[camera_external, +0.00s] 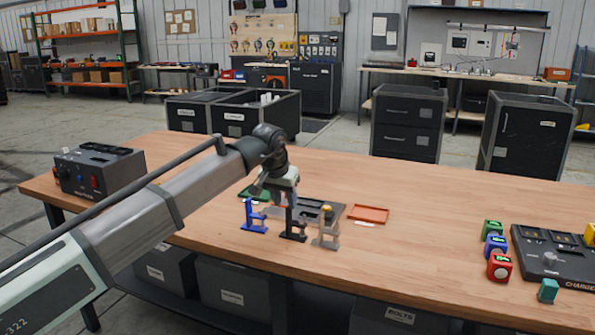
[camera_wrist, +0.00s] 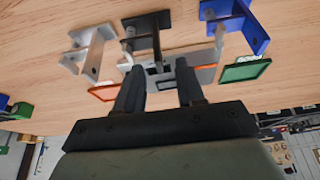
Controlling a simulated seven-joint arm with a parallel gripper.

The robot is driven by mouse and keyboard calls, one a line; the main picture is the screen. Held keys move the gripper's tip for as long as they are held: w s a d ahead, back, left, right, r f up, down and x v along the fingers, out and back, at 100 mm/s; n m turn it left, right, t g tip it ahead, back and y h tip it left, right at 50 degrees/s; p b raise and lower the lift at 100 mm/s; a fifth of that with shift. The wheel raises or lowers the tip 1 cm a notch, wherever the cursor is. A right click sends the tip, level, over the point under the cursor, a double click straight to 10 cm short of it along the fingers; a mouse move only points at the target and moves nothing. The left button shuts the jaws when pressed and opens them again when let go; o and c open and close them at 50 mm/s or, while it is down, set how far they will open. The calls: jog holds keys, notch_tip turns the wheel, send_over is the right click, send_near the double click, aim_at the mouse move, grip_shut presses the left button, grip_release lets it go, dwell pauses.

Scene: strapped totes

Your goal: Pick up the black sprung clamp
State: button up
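The black sprung clamp (camera_external: 293,228) stands on the wooden table between a blue clamp (camera_external: 253,217) and a grey clamp (camera_external: 326,234). In the wrist view the black clamp (camera_wrist: 150,40) is at top centre, with the grey clamp (camera_wrist: 88,48) to its left and the blue clamp (camera_wrist: 238,22) to its right. My gripper (camera_external: 275,196) is low over the table, beside the black clamp and partly overlapping it in the external view. In the wrist view my gripper (camera_wrist: 158,76) has its two fingers apart, with nothing clearly held between them. Whether they touch the clamp cannot be told.
An orange tray (camera_external: 368,214) and a green tray (camera_external: 256,194) lie behind the clamps, with a grey plate between them. A black control box (camera_external: 98,170) stands at left. Coloured blocks and a charger (camera_external: 556,262) are at right. The table's back right is clear.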

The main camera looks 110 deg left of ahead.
aim_at(288, 207)
jog(key=shift+x, duration=2.65)
jog(key=shift+w+r, duration=0.1)
jog(key=shift+w, duration=0.05)
grip_shut()
jog(key=shift+a, duration=0.1)
